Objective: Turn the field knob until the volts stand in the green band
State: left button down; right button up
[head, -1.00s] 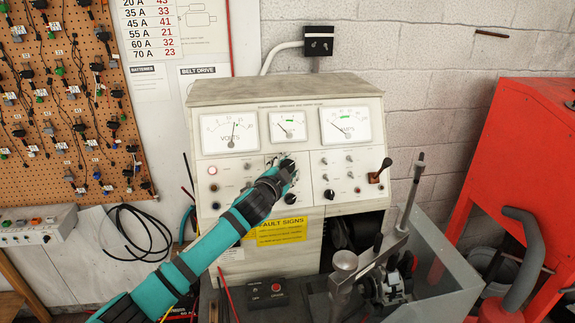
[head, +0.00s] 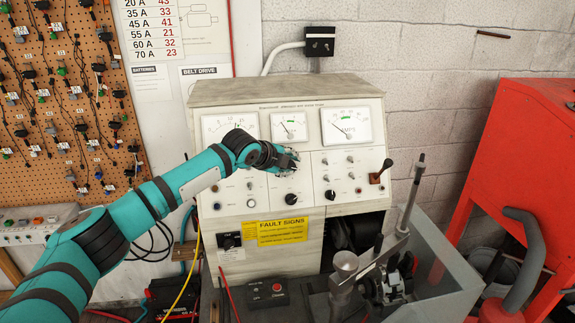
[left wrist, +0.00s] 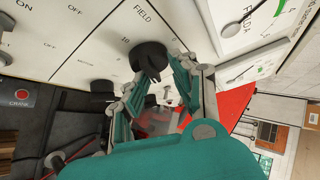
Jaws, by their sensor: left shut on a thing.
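The black field knob (left wrist: 149,58), under the word FIELD, sits between the fingers of my left gripper (left wrist: 157,82) in the left wrist view. The gripper is shut on it. In the head view my left gripper (head: 287,157) is at the panel below the middle meter and hides the knob. The volts meter (head: 213,124) is at the panel's upper left. My forearm covers its lower part and most of its needle; a bit of green shows at its right, so I cannot tell the reading. My right gripper is out of view.
The field-amps meter (head: 289,126) and amps meter (head: 346,126) are to the right of the volts meter. Another black knob (head: 291,199) and small switches are close to the gripper. A lever (head: 380,172) sticks out at the panel's right. A yellow fault sign (head: 282,231) is below.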

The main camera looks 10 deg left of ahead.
pick_arm(q)
jog(key=m+g+y, duration=0.1)
jog(key=m, duration=0.1)
jog(key=f+m+g, duration=0.1)
jog(key=m+g, duration=0.1)
jog(key=shift+s+d+f+y, duration=0.1)
jog(key=shift+d+f+y, duration=0.1)
jog(key=shift+y, duration=0.2)
jog(key=shift+a, duration=0.1)
dwell(0.3)
jog(key=c, duration=1)
grip_release()
jog(key=shift+a+r, duration=0.1)
jog(key=shift+o, duration=1.3)
jog(key=shift+a+r, duration=0.1)
jog(key=shift+a, duration=0.05)
jog(key=shift+r, duration=0.2)
jog(key=v, duration=1.1)
jog(key=shift+r, duration=0.25)
jog(key=shift+o, duration=0.3)
jog(key=shift+a, duration=0.1)
